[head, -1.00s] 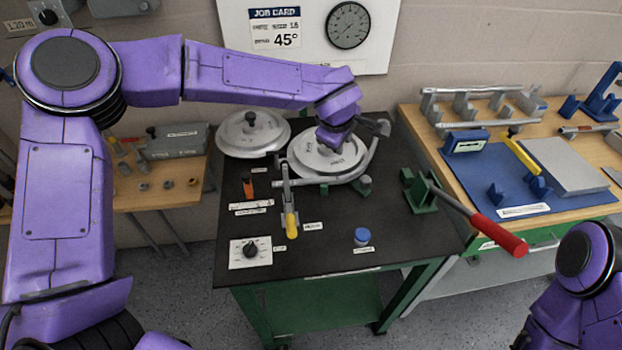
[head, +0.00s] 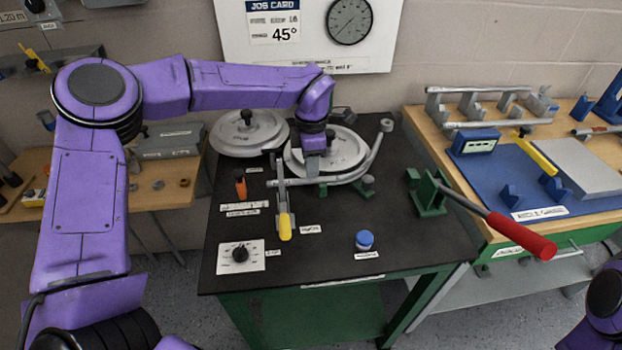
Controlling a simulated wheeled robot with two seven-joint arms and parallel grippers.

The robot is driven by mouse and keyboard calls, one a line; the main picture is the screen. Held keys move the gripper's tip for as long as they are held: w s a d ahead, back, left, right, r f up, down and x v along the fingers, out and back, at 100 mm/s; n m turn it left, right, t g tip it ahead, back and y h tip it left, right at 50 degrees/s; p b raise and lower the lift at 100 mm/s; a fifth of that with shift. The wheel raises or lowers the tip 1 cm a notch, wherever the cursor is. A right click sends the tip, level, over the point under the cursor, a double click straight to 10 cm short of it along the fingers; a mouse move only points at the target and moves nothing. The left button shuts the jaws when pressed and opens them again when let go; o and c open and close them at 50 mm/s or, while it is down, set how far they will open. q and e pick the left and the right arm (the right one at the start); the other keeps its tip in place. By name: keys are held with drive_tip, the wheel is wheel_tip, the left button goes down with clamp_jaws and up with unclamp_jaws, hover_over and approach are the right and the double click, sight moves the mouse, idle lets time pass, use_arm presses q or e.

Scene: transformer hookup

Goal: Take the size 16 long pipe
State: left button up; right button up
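A grey pipe (head: 379,150) lies in the bender on the black bench. It runs straight at the left and curves up around the right side of the round former (head: 345,150). No size mark is readable on it. My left gripper (head: 314,158) points down over the former, near the straight part of the pipe. Its fingertips are small and dark, so I cannot tell whether it is open or touching anything. My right arm shows only at the lower right corner, with its gripper out of view. Other straight grey pipes (head: 486,124) lie at the rack on the right bench.
A second round former (head: 249,133) sits at the back left. A yellow-handled lever (head: 285,226), a blue-capped item (head: 364,239) and a red-handled green tool (head: 522,236) stand on or over the black bench (head: 315,262). The job card (head: 273,22) reads 45°.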

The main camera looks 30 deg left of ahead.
sight(311, 181)
use_arm(q)
wheel_tip(311, 181, down, 4)
drive_tip(key=shift+a+r, duration=0.1)
drive_tip(key=shift+r, duration=0.15)
clamp_jaws()
drive_tip(key=shift+r, duration=0.2)
